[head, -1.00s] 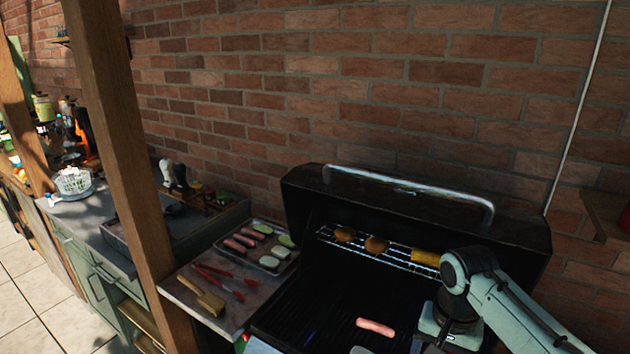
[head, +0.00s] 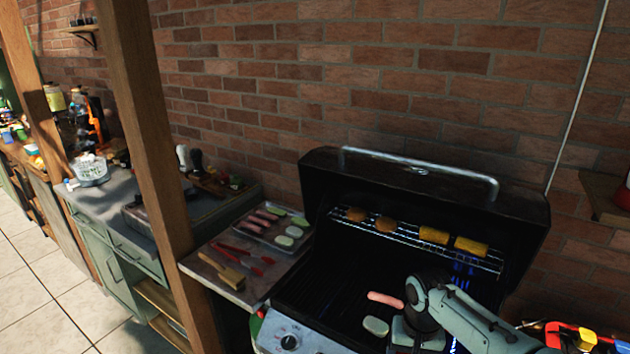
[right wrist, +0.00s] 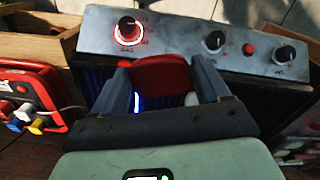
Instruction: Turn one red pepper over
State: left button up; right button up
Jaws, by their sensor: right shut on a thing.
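My right gripper (right wrist: 160,68) is shut on a red pepper (right wrist: 162,76) in the right wrist view. The pepper is a broad, rounded red piece between the two fingers, above the grill (right wrist: 92,82). In the head view my right arm comes in from the right and ends over the right part of the cooking grate (head: 335,300). The fingers and the pepper are mostly hidden there by my own wrist. My left gripper is not in view.
A sausage (head: 385,299) and a pale green slice (head: 376,326) lie on the grate beside my right wrist. Corn (head: 470,246) and browned pieces (head: 357,214) sit on the upper rack. A tray (head: 295,258) of food and red tongs (head: 262,260) lie on the left side shelf.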

notch_tip(320, 180, down, 8)
jog(key=w+a+n, duration=0.1)
jog(key=a+n, duration=0.1)
jog(key=n, duration=0.1)
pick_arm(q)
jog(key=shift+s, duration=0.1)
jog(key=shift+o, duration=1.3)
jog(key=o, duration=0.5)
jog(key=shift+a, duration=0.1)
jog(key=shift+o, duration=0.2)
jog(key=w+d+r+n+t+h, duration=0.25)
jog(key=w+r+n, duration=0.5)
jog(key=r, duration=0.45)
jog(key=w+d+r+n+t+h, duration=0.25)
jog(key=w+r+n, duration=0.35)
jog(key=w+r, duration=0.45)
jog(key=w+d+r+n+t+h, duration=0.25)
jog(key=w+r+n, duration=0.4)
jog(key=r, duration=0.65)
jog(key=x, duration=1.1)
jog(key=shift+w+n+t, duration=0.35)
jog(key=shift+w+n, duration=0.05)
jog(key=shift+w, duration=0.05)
pick_arm(e)
jog(key=w+a+r+n, duration=0.1)
jog(key=w+a+n, duration=0.1)
jog(key=a+n, duration=0.5)
jog(key=a, duration=0.6)
jog(key=shift+r, duration=0.2)
